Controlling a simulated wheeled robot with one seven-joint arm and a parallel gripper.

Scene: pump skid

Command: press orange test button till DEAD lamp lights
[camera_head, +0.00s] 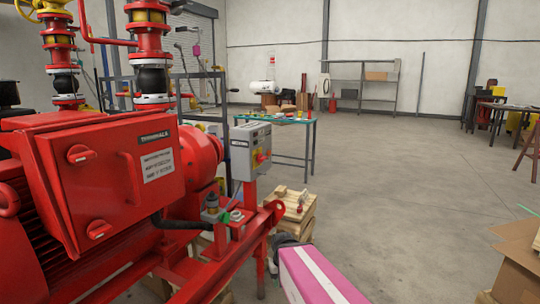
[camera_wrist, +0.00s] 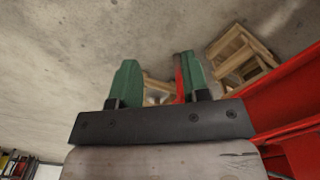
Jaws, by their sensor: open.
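A grey control box (camera_head: 243,147) stands on a post at the end of the red pump skid, in the middle of the head view. Its right-hand face carries a small yellow patch with red on it and other small controls. I cannot make out an orange test button or a DEAD lamp at this size. My gripper (camera_wrist: 158,68) is open in the wrist view, its two green fingers apart with nothing held between them. Concrete floor, wood and a red post show beyond the fingers. I cannot clearly pick out my gripper in the head view.
A large red enclosure (camera_head: 112,180) fills the left, below red and yellow piping. A wooden crate (camera_head: 290,208) stands right of the skid. A workbench (camera_head: 290,122) stands behind the control box. Open floor (camera_head: 410,170) extends right.

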